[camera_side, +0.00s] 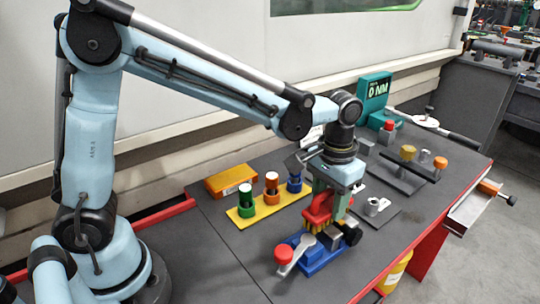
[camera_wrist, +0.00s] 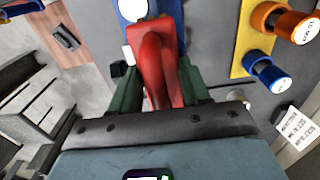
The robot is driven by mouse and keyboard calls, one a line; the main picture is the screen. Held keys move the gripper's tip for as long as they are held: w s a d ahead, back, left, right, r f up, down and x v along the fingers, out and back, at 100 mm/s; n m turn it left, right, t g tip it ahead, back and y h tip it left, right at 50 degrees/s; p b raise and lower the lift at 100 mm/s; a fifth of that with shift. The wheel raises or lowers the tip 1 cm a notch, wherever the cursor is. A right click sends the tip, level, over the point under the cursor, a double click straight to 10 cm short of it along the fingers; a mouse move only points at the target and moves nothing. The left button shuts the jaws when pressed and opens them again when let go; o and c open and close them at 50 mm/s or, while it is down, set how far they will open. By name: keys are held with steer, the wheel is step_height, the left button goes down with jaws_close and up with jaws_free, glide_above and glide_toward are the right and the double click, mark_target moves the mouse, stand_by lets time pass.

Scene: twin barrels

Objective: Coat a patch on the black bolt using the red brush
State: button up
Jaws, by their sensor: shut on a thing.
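My gripper (camera_side: 327,204) is shut on the red brush (camera_side: 317,212) and points down over the work. The brush's yellow bristles (camera_side: 316,228) face down, just above or at a grey block on the blue base (camera_side: 318,263); I cannot tell whether they touch. A black piece (camera_side: 350,232), which looks like the black bolt, sits just right of the bristles beside the grey block.
A red-capped part (camera_side: 284,254) stands at the blue base's left end. Behind is a yellow board (camera_side: 262,210) with green, orange and blue barrels, beside an orange box (camera_side: 230,180). Dark plates with small fittings lie right. The front-left table is clear.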

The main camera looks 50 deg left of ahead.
steer(key=shift+s+r, duration=0.2)
steer(key=shift+r, duration=3.9)
